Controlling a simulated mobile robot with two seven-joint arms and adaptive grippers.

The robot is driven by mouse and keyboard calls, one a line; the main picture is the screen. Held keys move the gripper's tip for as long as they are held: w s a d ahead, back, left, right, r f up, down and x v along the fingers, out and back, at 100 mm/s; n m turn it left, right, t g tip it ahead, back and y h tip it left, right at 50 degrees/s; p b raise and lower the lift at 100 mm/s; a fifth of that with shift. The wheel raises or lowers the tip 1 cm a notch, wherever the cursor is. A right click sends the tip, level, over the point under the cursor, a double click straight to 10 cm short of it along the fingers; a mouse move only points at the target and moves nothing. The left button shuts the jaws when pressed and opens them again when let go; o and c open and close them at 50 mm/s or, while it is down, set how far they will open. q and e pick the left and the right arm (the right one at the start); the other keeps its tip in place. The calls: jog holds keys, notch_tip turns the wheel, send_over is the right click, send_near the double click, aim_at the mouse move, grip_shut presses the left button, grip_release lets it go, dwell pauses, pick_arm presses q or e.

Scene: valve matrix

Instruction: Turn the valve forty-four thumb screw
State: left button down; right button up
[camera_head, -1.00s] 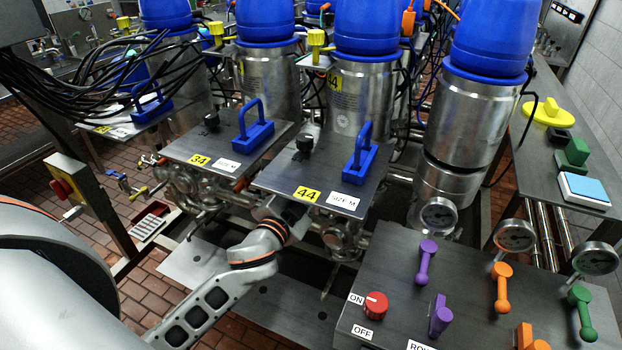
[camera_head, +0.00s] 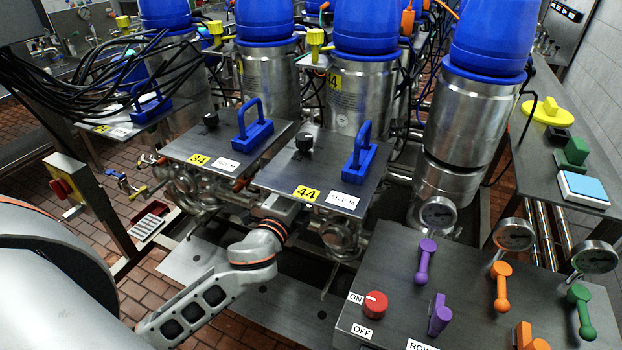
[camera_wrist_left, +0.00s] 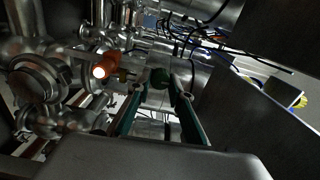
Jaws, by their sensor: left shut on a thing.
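The plate marked 44 (camera_head: 306,192) stands at the centre of the head view, with a black knob (camera_head: 304,142) and a blue handle (camera_head: 358,163) on top. My left arm (camera_head: 262,245) reaches in below its front left edge. The fingers of my left gripper are hidden there by the plate. In the left wrist view the two teal fingers of my left gripper (camera_wrist_left: 160,88) close in around a small dark green round piece (camera_wrist_left: 160,77). It looks like the thumb screw, but the view is dark and small. My right gripper is out of view.
The plate marked 34 (camera_head: 199,160) lies just left. Metal pipes and clamps (camera_wrist_left: 40,80) and an orange-tipped part (camera_wrist_left: 104,69) crowd the gripper's left side in the wrist view. A control panel (camera_head: 395,285) with levers and a red knob (camera_head: 375,304) stands front right.

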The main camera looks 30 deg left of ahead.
pick_arm(q)
jog(key=shift+m, duration=0.3)
jog(key=c, duration=1.8)
grip_release()
jog(key=s, duration=1.2)
jog(key=shift+d, duration=0.3)
jog(key=s+d+f+n+g+h, duration=0.1)
jog(key=s+f+n, duration=0.3)
jog(key=f, duration=0.7)
jog(key=s+d+f+n+g+h, duration=0.1)
jog(key=s+d+f+n+g, duration=0.2)
jog(key=f, duration=0.8)
jog(key=s+d+f+n+g+h, duration=0.1)
jog(key=s+f+n, duration=0.4)
jog(key=f, duration=0.6)
jog(key=shift+s+d+n+g, duration=0.1)
jog(key=shift+d+n+g, duration=0.3)
jog(key=shift+g, duration=0.25)
jog(key=shift+s+d+n+g, duration=0.1)
jog(key=shift+d+n+g, duration=0.25)
jog(key=shift+g, duration=0.3)
